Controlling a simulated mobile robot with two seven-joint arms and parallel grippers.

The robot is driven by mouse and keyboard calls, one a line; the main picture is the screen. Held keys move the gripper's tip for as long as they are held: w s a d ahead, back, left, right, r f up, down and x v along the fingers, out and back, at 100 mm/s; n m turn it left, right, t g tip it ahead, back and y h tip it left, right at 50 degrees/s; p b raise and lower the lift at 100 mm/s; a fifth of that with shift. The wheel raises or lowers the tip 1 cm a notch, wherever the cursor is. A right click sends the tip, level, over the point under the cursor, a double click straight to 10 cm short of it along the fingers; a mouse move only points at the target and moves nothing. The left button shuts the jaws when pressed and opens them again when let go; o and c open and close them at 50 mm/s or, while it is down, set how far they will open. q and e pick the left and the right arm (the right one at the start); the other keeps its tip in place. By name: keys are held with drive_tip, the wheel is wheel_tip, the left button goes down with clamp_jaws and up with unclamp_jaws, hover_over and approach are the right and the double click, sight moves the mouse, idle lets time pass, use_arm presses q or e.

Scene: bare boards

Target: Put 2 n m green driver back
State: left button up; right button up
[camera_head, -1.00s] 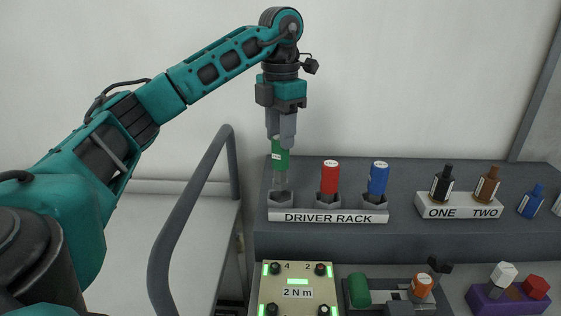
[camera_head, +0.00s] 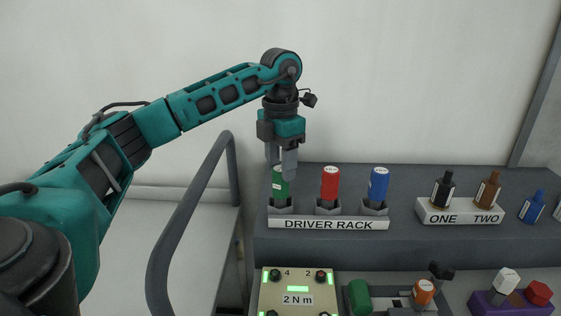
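The green driver (camera_head: 280,188) stands upright in the left socket of the driver rack (camera_head: 328,223), beside the red driver (camera_head: 329,184) and the blue driver (camera_head: 378,184). Its lower end is hidden in the socket. My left gripper (camera_head: 282,168) points straight down from above, its fingers shut on the top of the green driver. The fingers cover part of the driver's top. My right gripper is not in view.
A block labelled ONE and TWO (camera_head: 459,218) holds a black and a brown bottle to the right. A panel reading 2 N m (camera_head: 297,300) with lit green marks lies in front. A grey rail (camera_head: 190,220) curves up left of the rack.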

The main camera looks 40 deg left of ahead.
use_arm(q)
drive_tip(key=shift+o, duration=1.1)
wheel_tip(320, 180, up, 6)
drive_tip(key=shift+w+r+p, duration=0.1)
drive_tip(key=shift+r+p, duration=0.1)
drive_tip(key=shift+p, duration=0.2)
drive_tip(key=shift+r+p, duration=0.75)
drive_tip(key=shift+r, duration=2.2)
drive_tip(key=shift+d, duration=0.1)
